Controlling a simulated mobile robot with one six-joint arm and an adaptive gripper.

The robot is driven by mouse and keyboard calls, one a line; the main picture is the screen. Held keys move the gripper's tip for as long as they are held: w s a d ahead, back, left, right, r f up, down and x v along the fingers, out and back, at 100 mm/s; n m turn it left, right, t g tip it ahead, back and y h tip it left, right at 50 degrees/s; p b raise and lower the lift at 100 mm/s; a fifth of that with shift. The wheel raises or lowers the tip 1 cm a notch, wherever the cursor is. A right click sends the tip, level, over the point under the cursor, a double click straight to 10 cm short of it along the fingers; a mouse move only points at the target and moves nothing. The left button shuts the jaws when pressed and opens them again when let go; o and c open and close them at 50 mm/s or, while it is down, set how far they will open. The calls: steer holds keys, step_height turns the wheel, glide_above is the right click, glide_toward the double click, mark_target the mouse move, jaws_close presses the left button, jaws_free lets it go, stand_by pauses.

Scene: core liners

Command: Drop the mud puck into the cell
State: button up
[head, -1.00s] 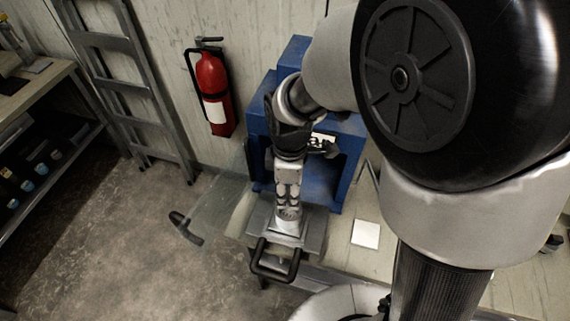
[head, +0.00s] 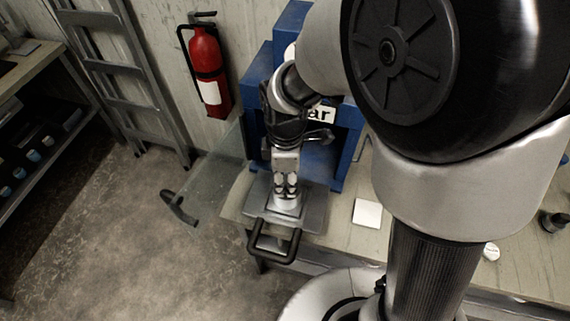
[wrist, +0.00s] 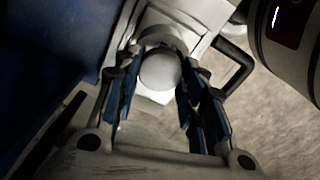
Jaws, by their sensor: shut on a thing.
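The mud puck (wrist: 160,70) is a pale grey disc held between the two fingers of my gripper (wrist: 158,75) in the wrist view. My gripper is shut on it. In the head view my gripper (head: 287,190) points down over the cell (head: 287,208) on a grey sliding tray (head: 314,214). The puck cannot be made out there. I cannot tell how large the gap between puck and cell is.
The tray has a black handle (head: 272,252) and sticks out of a blue machine (head: 345,150). A clear door (head: 205,180) with a black handle stands open at its left. A white square (head: 367,213) lies on the bench at right. A fire extinguisher (head: 207,70) hangs behind.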

mark_target(286, 182)
steer(key=shift+f, duration=0.1)
steer(key=o, duration=1.1)
step_height(286, 182, up, 12)
steer(key=shift+r, duration=0.1)
stand_by(0.4)
steer(key=s+d+r+m+t, duration=0.1)
steer(key=s+d+m, duration=0.2)
steer(key=s+m, duration=0.1)
steer(key=s+d+r+m+t, duration=0.2)
steer(key=s+d+m, duration=0.2)
steer(key=m, duration=0.3)
steer(key=s+d+r+m+t, duration=0.1)
steer(key=s+d+r+m, duration=0.1)
steer(key=s+d+m, duration=0.2)
steer(key=shift+s+d+r+m+t, duration=0.15)
steer(key=shift+s+m+t, duration=0.15)
steer(key=shift+s+m, duration=0.6)
